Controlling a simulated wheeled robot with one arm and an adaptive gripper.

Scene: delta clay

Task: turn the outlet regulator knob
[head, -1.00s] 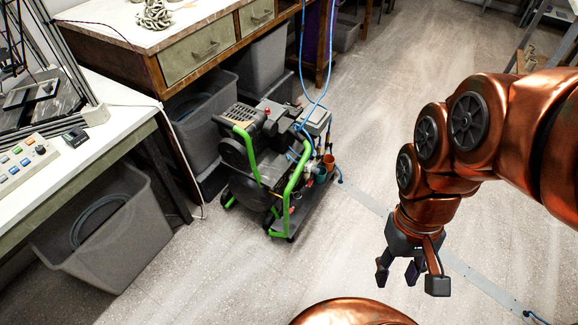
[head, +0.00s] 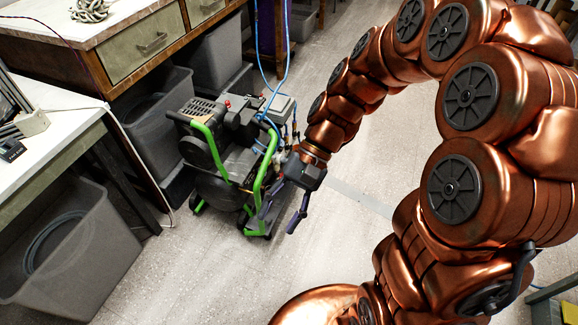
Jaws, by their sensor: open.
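The compressor (head: 222,150), dark grey with green tube handles, stands on the floor left of centre in the head view. My copper arm reaches down to its right side. My gripper (head: 282,212) is open, with its dark fingers spread beside the right green handle (head: 264,170). Nothing shows between the fingers. The outlet regulator knob cannot be made out; the gripper and handle cover part of that side. Fittings and blue hoses (head: 272,100) show just above the gripper.
Grey bins (head: 70,245) stand at the left and under the wooden bench (head: 120,40) behind the compressor. A white-topped table (head: 45,150) is at the left. The floor (head: 200,285) in front of the compressor is clear.

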